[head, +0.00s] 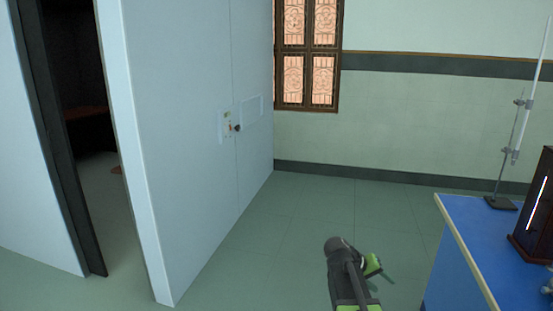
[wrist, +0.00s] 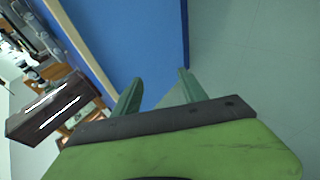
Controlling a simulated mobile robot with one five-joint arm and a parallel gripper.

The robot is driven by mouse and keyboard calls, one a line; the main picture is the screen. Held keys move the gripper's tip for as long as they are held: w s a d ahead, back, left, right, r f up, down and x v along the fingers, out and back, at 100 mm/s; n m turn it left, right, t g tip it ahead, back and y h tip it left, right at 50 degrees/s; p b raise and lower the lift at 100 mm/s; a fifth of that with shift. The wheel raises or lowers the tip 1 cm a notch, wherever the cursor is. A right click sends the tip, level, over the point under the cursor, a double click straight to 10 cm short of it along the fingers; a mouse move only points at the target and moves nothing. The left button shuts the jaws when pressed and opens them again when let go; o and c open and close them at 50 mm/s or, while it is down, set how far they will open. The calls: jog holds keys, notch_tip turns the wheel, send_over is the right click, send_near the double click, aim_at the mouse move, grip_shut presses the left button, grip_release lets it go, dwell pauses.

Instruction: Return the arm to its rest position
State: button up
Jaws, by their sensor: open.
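My gripper (wrist: 157,88) shows in the wrist view with its two green fingers apart and nothing between them. Beyond the fingers are the blue side of a bench and the grey-green floor. In the head view my arm rises from the bottom edge, right of the middle, and bends over. My gripper (head: 384,271) shows there only in part, out over the floor to the left of the blue bench (head: 462,250). It appears apart from the bench.
On the bench stand a dark box with a bright slit (head: 538,205) and a retort stand (head: 502,201) with a white tube. A pale blue partition (head: 190,130) stands left, beside a dark doorway (head: 85,110). The floor (head: 300,235) between partition and bench is clear.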

jog(key=s+a+f+n+y, duration=0.1)
jog(key=s+a+f+y, duration=0.2)
jog(key=a, duration=0.4)
jog(key=s+a+f+g+y, duration=0.1)
jog(key=s+a+f+y, duration=0.15)
jog(key=s+a, duration=0.3)
jog(key=s+a+f+n+y, duration=0.1)
jog(key=s+a+f+y, duration=0.15)
jog(key=a, duration=0.55)
notch_tip(320, 180, up, 14)
jog(key=y+p, duration=0.1)
jog(key=p, duration=1.2)
jog(key=shift+s+a+f, duration=0.15)
jog(key=shift+s+a, duration=0.05)
jog(key=shift+a, duration=0.25)
